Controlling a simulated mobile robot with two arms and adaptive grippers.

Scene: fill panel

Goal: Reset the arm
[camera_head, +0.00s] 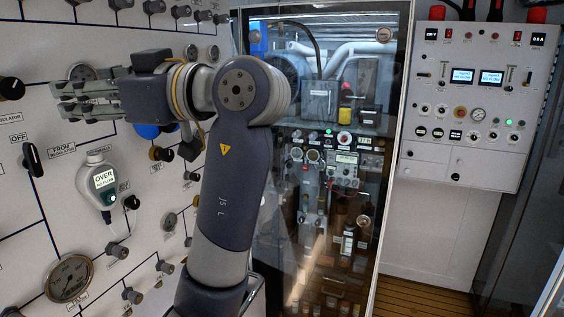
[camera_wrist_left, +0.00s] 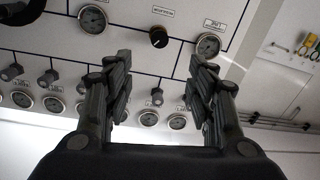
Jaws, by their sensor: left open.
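My left arm (camera_head: 228,180) rises from the bottom centre of the head view and bends left at its top joint. My left gripper (camera_head: 62,98) points left in front of the white panel (camera_head: 60,200). In the left wrist view its two dark fingers (camera_wrist_left: 160,85) stand apart with nothing between them. A black knob (camera_wrist_left: 158,37) and several gauges show beyond the fingers. I cannot tell how far the fingertips are from the panel. My right gripper is not in view.
The panel carries a black switch (camera_head: 33,160), a device with a lit screen reading OVER (camera_head: 104,180) and a large gauge (camera_head: 69,278). A glass-fronted cabinet (camera_head: 340,170) stands behind my arm. A control box (camera_head: 475,105) hangs at the right. Wooden floor (camera_head: 425,300) shows below it.

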